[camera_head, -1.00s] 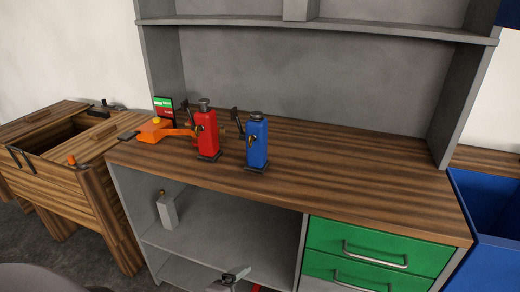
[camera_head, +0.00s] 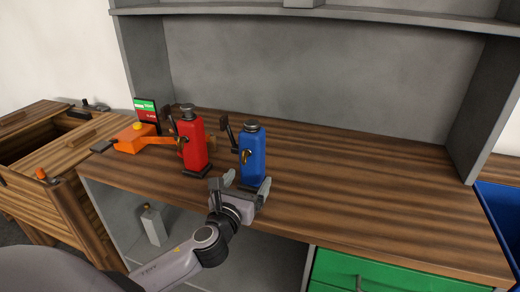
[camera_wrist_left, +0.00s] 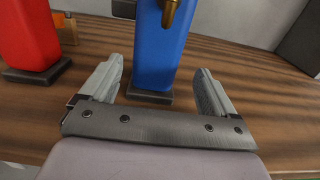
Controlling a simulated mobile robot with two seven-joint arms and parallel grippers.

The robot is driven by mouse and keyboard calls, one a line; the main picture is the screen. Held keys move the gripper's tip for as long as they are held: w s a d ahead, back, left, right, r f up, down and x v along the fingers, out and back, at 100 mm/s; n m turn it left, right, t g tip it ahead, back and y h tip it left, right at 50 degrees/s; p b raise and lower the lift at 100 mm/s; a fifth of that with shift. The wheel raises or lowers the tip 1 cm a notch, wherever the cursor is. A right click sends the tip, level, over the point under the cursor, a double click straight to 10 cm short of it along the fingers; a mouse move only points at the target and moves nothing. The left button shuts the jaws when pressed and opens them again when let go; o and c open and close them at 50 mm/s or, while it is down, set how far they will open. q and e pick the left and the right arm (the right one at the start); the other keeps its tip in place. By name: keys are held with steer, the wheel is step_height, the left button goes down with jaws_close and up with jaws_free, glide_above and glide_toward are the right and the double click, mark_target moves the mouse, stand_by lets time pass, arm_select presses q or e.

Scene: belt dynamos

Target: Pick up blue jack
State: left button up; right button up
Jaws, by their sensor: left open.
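The blue jack (camera_head: 253,156) stands upright on the wooden worktop, with a dark cap, a side lever and a brass fitting. In the left wrist view the blue jack (camera_wrist_left: 158,50) rises just beyond and between the fingers; its top is out of that view. My left gripper (camera_head: 246,184) is open and empty, low at the front of the jack near the worktop's front edge. In the wrist view the two fingers of the left gripper (camera_wrist_left: 158,88) point toward the jack's lower body, one on each side. My right gripper is not in view.
A red jack (camera_head: 193,145) stands close left of the blue one, also in the wrist view (camera_wrist_left: 28,35). An orange tool (camera_head: 135,138) and a small sign (camera_head: 146,108) are farther left. The worktop (camera_head: 370,190) to the right is clear. A shelf (camera_head: 320,13) runs above.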

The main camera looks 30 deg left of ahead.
mark_target(255, 163)
arm_select(q)
steer(key=shift+x, duration=0.8)
steer(key=shift+a+x, duration=0.2)
steer(key=shift+x, duration=2.65)
jaws_close()
steer(key=shift+r, duration=0.25)
